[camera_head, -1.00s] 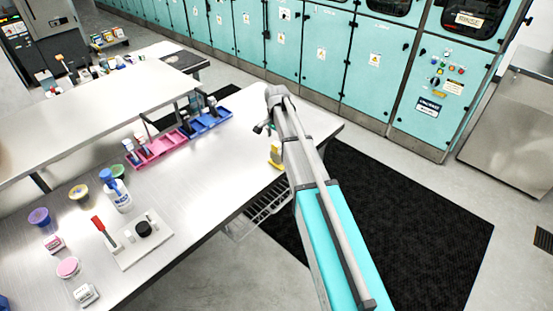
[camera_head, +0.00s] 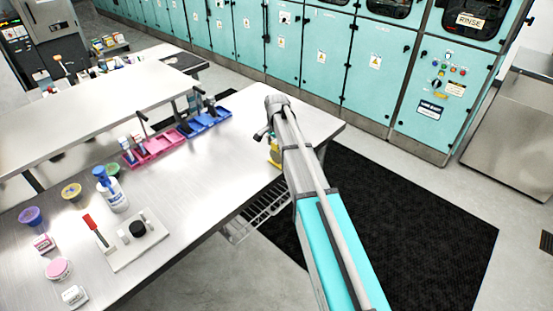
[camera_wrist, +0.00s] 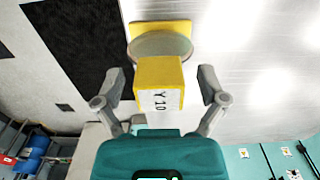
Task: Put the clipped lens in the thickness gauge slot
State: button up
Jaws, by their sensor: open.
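The clipped lens (camera_wrist: 160,46) is a round greyish disc in a yellow clip, whose near block is marked "Y 10". In the head view its yellow (camera_head: 273,157) shows near the table's right edge, partly hidden by my arm. My gripper (camera_wrist: 161,84) is open, with one finger on each side of the yellow block and a gap at both sides. In the head view my gripper (camera_head: 265,134) is small, at the end of my arm. The thickness gauge slot cannot be clearly picked out; a pale plate (camera_head: 125,258) with a black round part stands at the table's front left.
A pink tray (camera_head: 150,152) and a blue tray (camera_head: 209,120) stand along the table's back. A white bottle (camera_head: 115,198), purple cup (camera_head: 31,217) and red-handled tool (camera_head: 93,230) are at left. The table's middle is clear. A black mat (camera_head: 400,230) lies on the floor at right.

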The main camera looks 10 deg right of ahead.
dwell(0.4)
grip_shut()
dwell(0.4)
